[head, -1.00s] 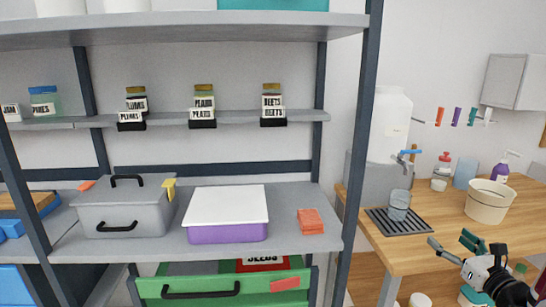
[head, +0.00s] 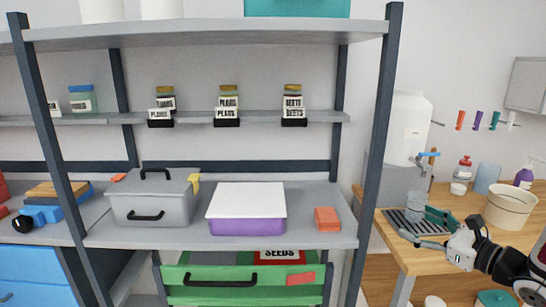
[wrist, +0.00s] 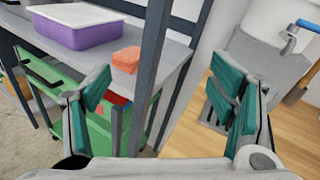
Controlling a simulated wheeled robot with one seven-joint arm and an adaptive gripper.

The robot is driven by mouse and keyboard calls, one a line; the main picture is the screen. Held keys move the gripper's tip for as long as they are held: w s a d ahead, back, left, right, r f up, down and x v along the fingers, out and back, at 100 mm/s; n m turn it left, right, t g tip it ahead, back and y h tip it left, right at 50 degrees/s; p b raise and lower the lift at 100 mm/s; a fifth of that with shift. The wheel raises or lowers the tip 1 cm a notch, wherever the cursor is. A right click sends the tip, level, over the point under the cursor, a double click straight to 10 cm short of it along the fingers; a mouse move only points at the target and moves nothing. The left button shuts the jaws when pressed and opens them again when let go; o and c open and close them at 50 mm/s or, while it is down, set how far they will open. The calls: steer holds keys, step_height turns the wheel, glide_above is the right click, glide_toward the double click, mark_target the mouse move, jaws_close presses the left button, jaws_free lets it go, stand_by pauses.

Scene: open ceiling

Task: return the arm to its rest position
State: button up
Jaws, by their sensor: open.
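My gripper (head: 424,228) is at the right in the head view, in front of the wooden counter's left end. Its two teal-padded fingers are spread apart, with nothing between them. It covers part of the dark drain mat (head: 392,218) on the counter. In the wrist view my open gripper (wrist: 160,100) has a dark shelf post and pale wall beyond its fingers. The arm reaches in from the right edge of the head view.
A grey shelf rack (head: 330,235) stands left of the gripper, holding a grey toolbox (head: 150,200), a purple box with white lid (head: 247,225) and orange sponges (head: 327,219). Its post (head: 382,110) is close by. A cream bucket (head: 510,210) stands on the counter.

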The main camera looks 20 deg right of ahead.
steer(key=s+a+r+n+g+y+p, duration=0.1)
steer(key=s+a+r+n+g+y, duration=0.25)
steer(key=a, duration=0.55)
steer(key=s+a+r+n+g+y, duration=0.15)
steer(key=a+n+g, duration=0.25)
steer(key=a+n, duration=0.45)
steer(key=s+a+r+n+g+y+p, duration=0.1)
steer(key=s+a+r+n+g, duration=0.2)
steer(key=a, duration=0.8)
steer(key=s+a+n+g+h+p, duration=0.1)
steer(key=s+a+n+g+h, duration=0.35)
steer(key=s+n, duration=0.5)
steer(key=s+d+r+n+t+h+p, duration=0.1)
steer(key=s+d+r+n+t+h, duration=0.1)
steer(key=s+d+r+n+h, duration=0.1)
steer(key=s+r+n+h, duration=0.1)
steer(key=s+n+h, duration=0.1)
steer(key=n, duration=0.1)
steer(key=shift+s+d+r+t, duration=0.2)
steer(key=shift+d+r+t, duration=0.1)
steer(key=shift+n, duration=0.25)
steer(key=shift+c, duration=0.6)
